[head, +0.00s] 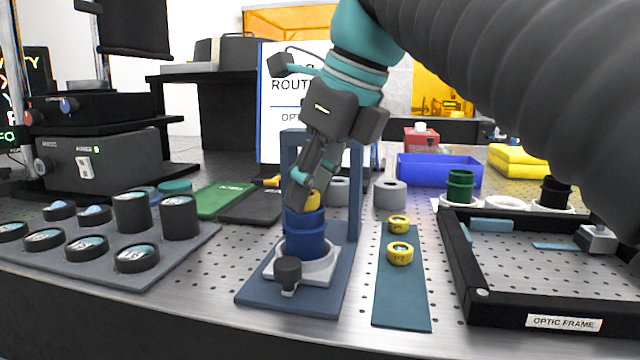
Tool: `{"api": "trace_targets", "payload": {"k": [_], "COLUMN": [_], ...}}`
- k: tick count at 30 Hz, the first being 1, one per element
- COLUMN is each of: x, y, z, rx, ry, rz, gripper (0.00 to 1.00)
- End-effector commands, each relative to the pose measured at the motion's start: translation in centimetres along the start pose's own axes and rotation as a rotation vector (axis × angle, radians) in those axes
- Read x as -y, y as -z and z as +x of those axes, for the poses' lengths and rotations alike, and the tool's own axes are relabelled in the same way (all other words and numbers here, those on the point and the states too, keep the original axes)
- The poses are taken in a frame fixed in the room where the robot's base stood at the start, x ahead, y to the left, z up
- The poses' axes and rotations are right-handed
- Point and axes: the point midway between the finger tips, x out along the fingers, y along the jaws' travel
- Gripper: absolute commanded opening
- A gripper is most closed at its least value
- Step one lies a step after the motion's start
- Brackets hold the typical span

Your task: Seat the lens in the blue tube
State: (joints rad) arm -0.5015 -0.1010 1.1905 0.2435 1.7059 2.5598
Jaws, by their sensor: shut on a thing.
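The blue tube (305,244) stands upright in a white ring mount on a blue-grey stand (335,290). My gripper (304,196) points down right at the tube's top, its fingers shut on a yellow-rimmed piece (314,200) that looks like the lens. The fingers cover most of this piece. I cannot tell whether it is inside the tube's mouth or just above it. Two more yellow rings, one nearer (400,257) and one farther (398,223), lie on a blue mat (402,305) to the right.
The stand's blue upright frame (355,195) rises close behind the tube, and a black knob (288,272) sits in front. A grey tray (185,255) with several black lens cells is at left. The black optic frame (463,270) is at right, with a green tube (460,187) behind it.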

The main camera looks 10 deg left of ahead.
Motion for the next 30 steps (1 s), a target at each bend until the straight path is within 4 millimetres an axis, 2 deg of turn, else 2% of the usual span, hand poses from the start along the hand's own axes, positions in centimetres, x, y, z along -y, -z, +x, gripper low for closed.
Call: {"api": "trace_targets", "payload": {"k": [1, 7, 8, 11, 30], "x": [0.34, 0.37, 0.37, 0.38, 0.15], "y": [0.64, 0.68, 0.68, 0.68, 0.32], "z": [1.62, 1.66, 1.66, 1.67, 0.83], "rx": [-0.038, -0.038, -0.038, -0.038, -0.022], "ry": [-0.015, -0.015, -0.015, -0.015, -0.011], "rz": [0.009, 0.009, 0.009, 0.009, 0.004], "gripper": [0.03, 0.03, 0.39, 0.63, 0.63]}}
